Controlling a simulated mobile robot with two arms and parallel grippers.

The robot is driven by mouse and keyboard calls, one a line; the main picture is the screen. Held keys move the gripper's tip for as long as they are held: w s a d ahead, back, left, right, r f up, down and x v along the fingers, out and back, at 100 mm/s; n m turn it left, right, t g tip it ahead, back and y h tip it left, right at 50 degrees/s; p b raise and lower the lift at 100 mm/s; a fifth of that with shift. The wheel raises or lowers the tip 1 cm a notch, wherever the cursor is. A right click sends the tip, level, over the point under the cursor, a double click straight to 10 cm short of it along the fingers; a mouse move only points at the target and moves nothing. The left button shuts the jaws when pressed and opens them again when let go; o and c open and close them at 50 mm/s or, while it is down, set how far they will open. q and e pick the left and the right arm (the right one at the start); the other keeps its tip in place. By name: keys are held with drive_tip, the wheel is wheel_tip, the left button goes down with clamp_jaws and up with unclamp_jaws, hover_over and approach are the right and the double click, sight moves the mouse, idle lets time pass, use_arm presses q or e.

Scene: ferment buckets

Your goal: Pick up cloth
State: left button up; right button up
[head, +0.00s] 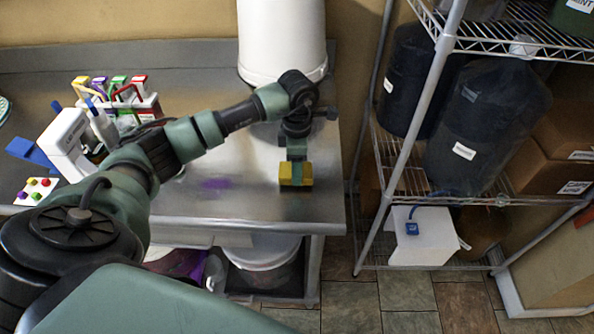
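A small yellow block-like thing (287,174), which may be the folded cloth, is at the right end of the steel table, near its front edge. My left arm reaches in from the left, and its gripper (296,158) points down at the yellow thing. A teal band in line with the gripper crosses the middle of the yellow thing. I cannot tell whether the fingers are closed on it or only around it, or whether it touches the table. No other cloth is clear. My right gripper is out of view.
A purple stain (215,184) marks the steel table (240,205). A large white bucket (281,40) stands behind. Coloured boxes (118,90) and a white device (62,140) stand left. A wire shelf (440,50) with dark containers stands right of the table.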

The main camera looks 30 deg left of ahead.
use_arm(q)
wheel_tip(320, 180, up, 18)
drive_tip(key=b, duration=0.2)
drive_tip(key=shift+r, duration=0.15)
